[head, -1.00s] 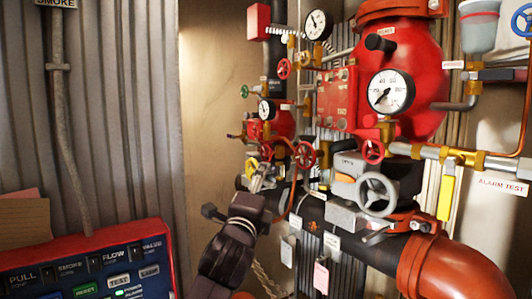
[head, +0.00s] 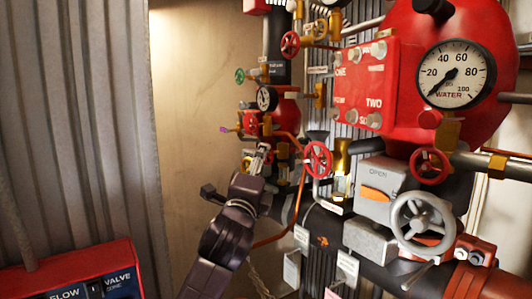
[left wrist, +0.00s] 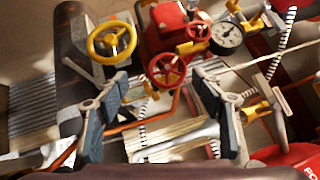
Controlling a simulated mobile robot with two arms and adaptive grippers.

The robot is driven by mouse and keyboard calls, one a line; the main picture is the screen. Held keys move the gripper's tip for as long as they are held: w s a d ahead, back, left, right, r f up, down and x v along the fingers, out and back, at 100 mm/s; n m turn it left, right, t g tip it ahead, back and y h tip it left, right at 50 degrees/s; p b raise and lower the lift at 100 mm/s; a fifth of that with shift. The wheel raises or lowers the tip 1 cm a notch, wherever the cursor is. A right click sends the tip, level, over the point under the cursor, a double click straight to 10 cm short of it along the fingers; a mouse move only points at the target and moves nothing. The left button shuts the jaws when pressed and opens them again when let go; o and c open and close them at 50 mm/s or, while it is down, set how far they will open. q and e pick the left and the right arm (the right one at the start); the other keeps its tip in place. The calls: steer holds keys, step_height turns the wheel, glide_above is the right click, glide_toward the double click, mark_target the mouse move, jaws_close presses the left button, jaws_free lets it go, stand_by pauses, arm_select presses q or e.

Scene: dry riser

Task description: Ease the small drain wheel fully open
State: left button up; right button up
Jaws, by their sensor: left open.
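Several small handwheels show, and I cannot tell for sure which is the drain wheel. In the left wrist view a red spoked wheel (left wrist: 167,69) lies ahead of and between my spread fingertips, and a yellow wheel (left wrist: 112,40) is up and left of it. In the head view my left gripper (head: 259,157) reaches up among the pipes, left of a red wheel (head: 318,159). My left gripper is open in the wrist view (left wrist: 162,88), with nothing between the fingers. The gripper hides parts behind it in the head view. My right gripper is not in view.
A large grey wheel (head: 423,223) sits on a valve at right, with a smaller red wheel (head: 430,166) above. A red box (head: 365,85) and water gauge (head: 456,73) stand behind. A red control panel (head: 75,272) is lower left. Bare wall (head: 195,90) lies left of the pipes.

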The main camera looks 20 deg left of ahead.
arm_select(q)
steer(key=p+x, duration=0.1)
steer(key=x, duration=0.1)
steer(key=r+p+x, duration=0.1)
steer(key=p+x, duration=0.1)
steer(key=x, duration=0.1)
steer(key=shift+w+d+r, duration=0.1)
steer(key=shift+w+d, duration=0.05)
steer(key=shift+w, duration=0.45)
steer(key=shift+s+r, duration=0.15)
steer(key=shift+s, duration=0.2)
steer(key=shift+c, duration=0.3)
steer(key=shift+w, duration=0.15)
steer(key=c, duration=1.1)
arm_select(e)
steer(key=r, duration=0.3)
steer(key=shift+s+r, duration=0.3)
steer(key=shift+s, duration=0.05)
